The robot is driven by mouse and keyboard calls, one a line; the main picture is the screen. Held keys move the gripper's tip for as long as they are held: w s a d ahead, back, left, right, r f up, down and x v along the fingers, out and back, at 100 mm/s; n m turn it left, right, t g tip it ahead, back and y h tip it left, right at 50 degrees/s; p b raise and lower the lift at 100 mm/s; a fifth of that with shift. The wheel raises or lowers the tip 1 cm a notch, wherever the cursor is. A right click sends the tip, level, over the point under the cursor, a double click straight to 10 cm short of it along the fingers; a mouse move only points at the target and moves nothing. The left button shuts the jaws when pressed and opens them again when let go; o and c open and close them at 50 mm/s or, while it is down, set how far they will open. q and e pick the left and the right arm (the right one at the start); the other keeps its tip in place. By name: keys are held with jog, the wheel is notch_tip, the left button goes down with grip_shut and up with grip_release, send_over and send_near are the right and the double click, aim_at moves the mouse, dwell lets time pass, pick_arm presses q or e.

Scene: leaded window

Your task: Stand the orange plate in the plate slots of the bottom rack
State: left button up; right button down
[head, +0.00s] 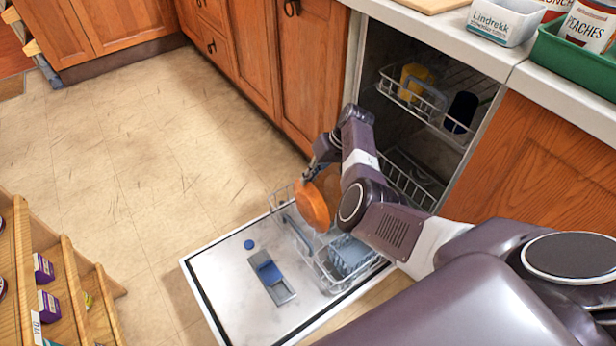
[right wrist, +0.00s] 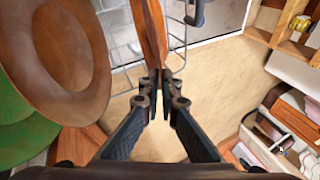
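The orange plate (head: 312,207) hangs roughly on edge above the pulled-out bottom rack (head: 318,268) in the head view. My right gripper (head: 318,168) is at the plate's upper edge. In the right wrist view my right gripper (right wrist: 160,82) has its fingertips closed on the rim of the orange plate (right wrist: 151,32), seen nearly edge-on. The wire of the bottom rack (right wrist: 113,30) shows beyond it. The plate and my right arm hide part of the rack, and I cannot make out the slots clearly. My left gripper is in neither view.
The open dishwasher door (head: 225,295) lies below the rack. The upper rack (head: 430,108) holds a yellow cup (head: 417,80) and a dark one. A wooden shelf (head: 70,285) stands at lower left. A large brown disc (right wrist: 62,50) fills the wrist view's left. Floor between is clear.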

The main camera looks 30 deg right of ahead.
jog(key=c, duration=2.6)
grip_release()
jog(key=shift+c, duration=0.2)
jog(key=o, duration=0.6)
jog(key=shift+c, duration=0.2)
jog(key=v, duration=1.2)
jog(key=shift+d+f, duration=0.1)
